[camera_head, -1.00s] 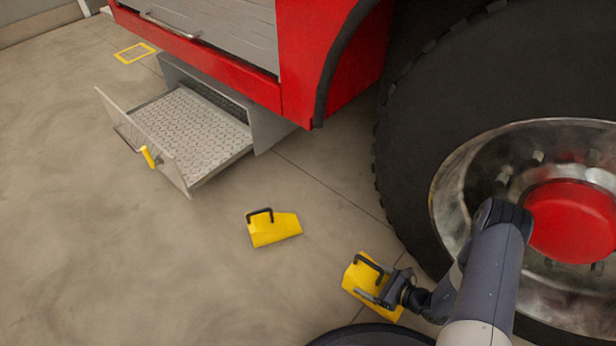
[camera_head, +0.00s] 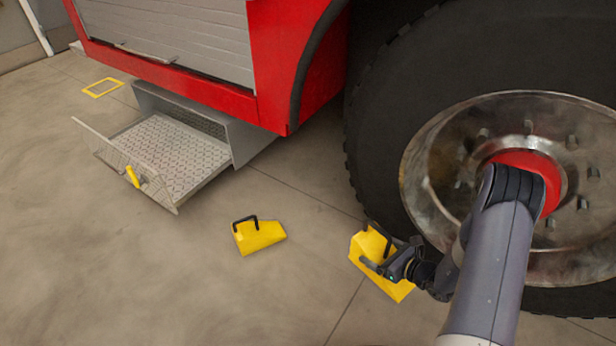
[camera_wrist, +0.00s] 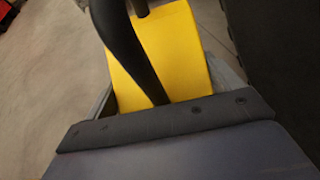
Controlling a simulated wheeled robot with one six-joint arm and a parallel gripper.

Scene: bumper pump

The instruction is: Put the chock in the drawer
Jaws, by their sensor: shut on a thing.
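A yellow chock (camera_head: 388,276) with a black handle is at my gripper (camera_head: 388,258), beside the big tyre. My gripper is shut on its handle; I cannot tell whether the chock touches the floor. In the wrist view the yellow chock (camera_wrist: 172,52) and its dark handle fill the space ahead of the jaws. A second yellow chock (camera_head: 259,237) with a black handle sits on the floor to the left, apart from my gripper. The grey drawer (camera_head: 165,148) under the red truck is pulled open and empty, its front panel at the left with a yellow handle.
The big black tyre (camera_head: 385,110) stands close behind my gripper at the right. The red truck body (camera_head: 310,70) overhangs the drawer's back. A yellow floor marking (camera_head: 103,88) lies at upper left. The floor left of the chocks is clear.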

